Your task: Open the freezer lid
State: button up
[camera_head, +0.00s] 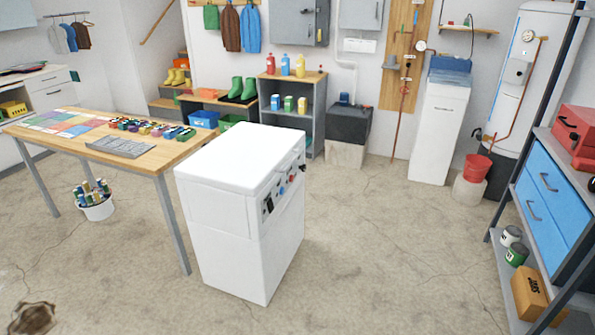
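A white box-shaped appliance (222,247), which looks like the freezer, stands on the concrete floor near the middle of the view. Its flat white lid (243,155) lies level on top and looks shut. A panel with dark switches and red and blue knobs (283,189) is on its right-hand face. No handle on the lid can be made out. My gripper is not in view.
A wooden table (166,155) with a grey tray and coloured items stands close to the freezer's left. A shelf rack (533,160) with blue drawers is at the right. A tall white cabinet (438,135) stands behind. The floor right of the freezer is clear.

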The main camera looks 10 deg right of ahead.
aim_at(243, 160)
jog(key=z, duration=0.15)
jog(key=k, duration=0.55)
jog(key=u, duration=1.05)
jog(key=i, duration=1)
jog(key=u, duration=0.05)
